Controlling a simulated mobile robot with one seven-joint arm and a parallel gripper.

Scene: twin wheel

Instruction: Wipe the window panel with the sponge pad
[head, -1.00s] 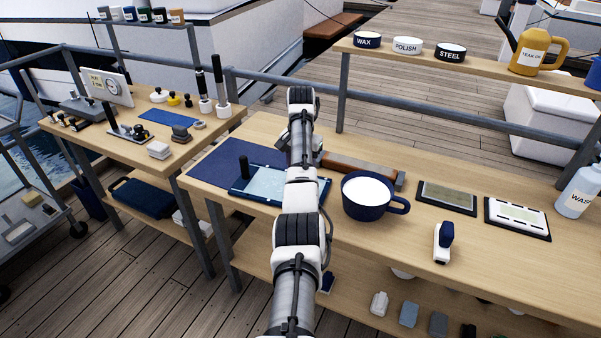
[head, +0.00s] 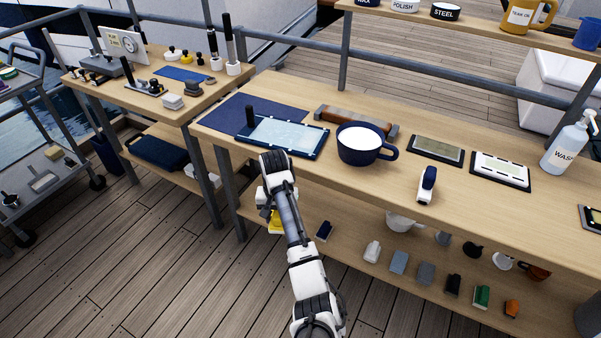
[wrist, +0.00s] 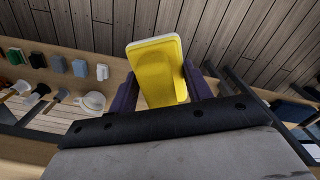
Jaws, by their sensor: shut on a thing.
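My gripper (wrist: 163,92) is shut on the yellow sponge pad (wrist: 155,72), which has a pale face along its edge. In the head view the sponge pad (head: 276,224) shows beside my arm, below the bench top and in front of the lower shelf. My arm hides most of the gripper there. The window panel (head: 285,132), a pale blue pane in a dark blue frame with a black upright handle at its left, lies on the bench top. My gripper is lower than the panel and apart from it. The panel is not clearly seen in the wrist view.
A dark blue mug (head: 362,150) with white contents stands right of the panel, close to it. A brown block (head: 352,122) lies behind. The lower shelf (head: 350,232) holds several small items. A spray bottle (head: 567,146) stands far right. The deck in front is clear.

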